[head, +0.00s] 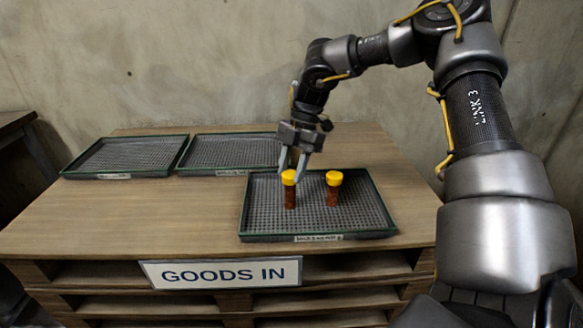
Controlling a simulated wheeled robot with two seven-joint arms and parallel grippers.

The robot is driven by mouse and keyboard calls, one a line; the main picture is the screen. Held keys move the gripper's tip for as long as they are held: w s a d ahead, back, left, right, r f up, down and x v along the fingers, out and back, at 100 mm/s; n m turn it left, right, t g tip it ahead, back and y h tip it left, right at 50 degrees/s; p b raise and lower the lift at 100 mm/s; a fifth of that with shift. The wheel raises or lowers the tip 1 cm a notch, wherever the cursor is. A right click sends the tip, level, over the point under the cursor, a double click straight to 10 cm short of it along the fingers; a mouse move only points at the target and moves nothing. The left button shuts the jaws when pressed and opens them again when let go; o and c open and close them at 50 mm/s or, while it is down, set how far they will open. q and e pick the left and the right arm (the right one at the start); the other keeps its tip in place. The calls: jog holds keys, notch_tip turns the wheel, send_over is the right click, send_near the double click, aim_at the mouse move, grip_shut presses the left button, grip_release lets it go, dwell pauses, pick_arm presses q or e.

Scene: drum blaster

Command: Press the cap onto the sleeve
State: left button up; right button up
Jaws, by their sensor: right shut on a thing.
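Two brown sleeves stand upright on the front right tray (262,225), each with a yellow cap at its top. My right gripper (291,170) reaches down from behind and is shut on the left yellow cap (289,177). This cap sits at the top of the left brown sleeve (290,199); how far down it is seated I cannot tell. The right yellow cap (334,178) tops the right brown sleeve (333,197), apart from the gripper. My left gripper is not in view.
Two more dark mesh trays lie at the back, one at the far left (125,156) and one in the middle (230,151); both look empty. The wooden table top (140,215) is clear at the front left. A "GOODS IN" sign (220,273) hangs on the front edge.

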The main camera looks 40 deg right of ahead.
jog(key=shift+f, duration=0.3)
dwell(0.7)
jog(key=o, duration=1.5)
jog(key=shift+r+p, duration=1.55)
jog(key=shift+r, duration=1)
